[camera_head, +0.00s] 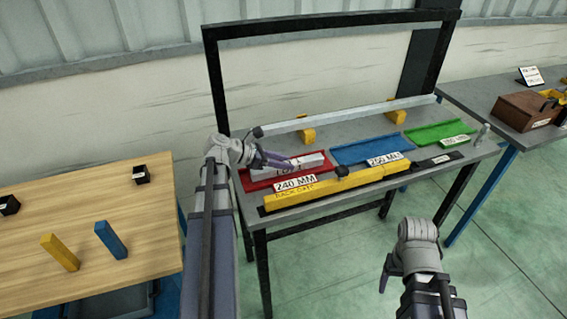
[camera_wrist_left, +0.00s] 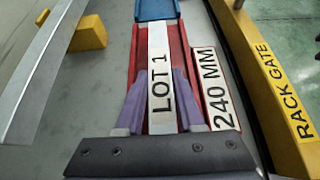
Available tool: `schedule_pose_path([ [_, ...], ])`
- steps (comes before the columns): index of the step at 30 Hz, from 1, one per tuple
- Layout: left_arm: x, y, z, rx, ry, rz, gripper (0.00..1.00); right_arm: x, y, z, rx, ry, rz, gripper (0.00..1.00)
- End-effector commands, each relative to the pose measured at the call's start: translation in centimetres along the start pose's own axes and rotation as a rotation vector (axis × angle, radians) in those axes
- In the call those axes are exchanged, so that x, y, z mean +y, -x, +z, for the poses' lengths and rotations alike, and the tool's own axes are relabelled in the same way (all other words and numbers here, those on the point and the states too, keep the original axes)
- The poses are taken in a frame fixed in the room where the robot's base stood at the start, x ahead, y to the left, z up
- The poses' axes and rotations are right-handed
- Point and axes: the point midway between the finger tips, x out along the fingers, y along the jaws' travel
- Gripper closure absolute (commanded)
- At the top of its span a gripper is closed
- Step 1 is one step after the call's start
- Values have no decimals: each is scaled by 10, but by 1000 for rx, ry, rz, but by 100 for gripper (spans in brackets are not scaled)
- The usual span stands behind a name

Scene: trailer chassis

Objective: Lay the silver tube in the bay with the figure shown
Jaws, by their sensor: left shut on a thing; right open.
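The silver tube (camera_head: 312,161), marked LOT 1 in the left wrist view (camera_wrist_left: 158,48), lies lengthwise along the red bay (camera_head: 256,186) labelled 240 MM (camera_head: 295,184). My left gripper (camera_head: 291,164) is shut on the tube, its purple fingers on either side of it in the left wrist view. Whether the tube touches the bay floor I cannot tell. The blue bay (camera_head: 362,149) and the green bay (camera_head: 438,131) lie to the right, with labels too blurred to read surely. My right gripper (camera_head: 392,284) is open and empty, in front of the rack table.
A yellow bar marked RACK GATE (camera_wrist_left: 275,85) runs along the front of the bays. A long silver rail (camera_head: 350,115) on yellow blocks runs behind them. A wooden table (camera_head: 130,225) with blue and yellow blocks stands left. Another table with a brown box (camera_head: 525,112) stands right.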

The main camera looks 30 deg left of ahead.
Motion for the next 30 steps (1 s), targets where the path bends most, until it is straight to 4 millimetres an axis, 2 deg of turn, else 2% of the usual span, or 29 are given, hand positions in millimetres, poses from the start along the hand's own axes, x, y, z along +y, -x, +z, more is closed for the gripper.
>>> schedule_pose_path([
  [1, 0, -2, -3, -1, 0, 0, 100, 0, -3, 0, 0, 0, 0, 28],
  [2, 0, -2, -3, 0, 0, 0, 62, 0, -3, 0, 0, 0, 0, 28],
  [9, 0, -1, -2, 0, 0, 0, 35, 0, -2, 0, 0, 0, 0, 28],
  [20, 0, 3, 4, 0, 0, 0, 33, 0, 4, 0, 0, 0, 0, 28],
  [30, 0, 70, 6, 0, 3, 3, 33, 4, 40, 2, 0, 0, 0, 28],
])
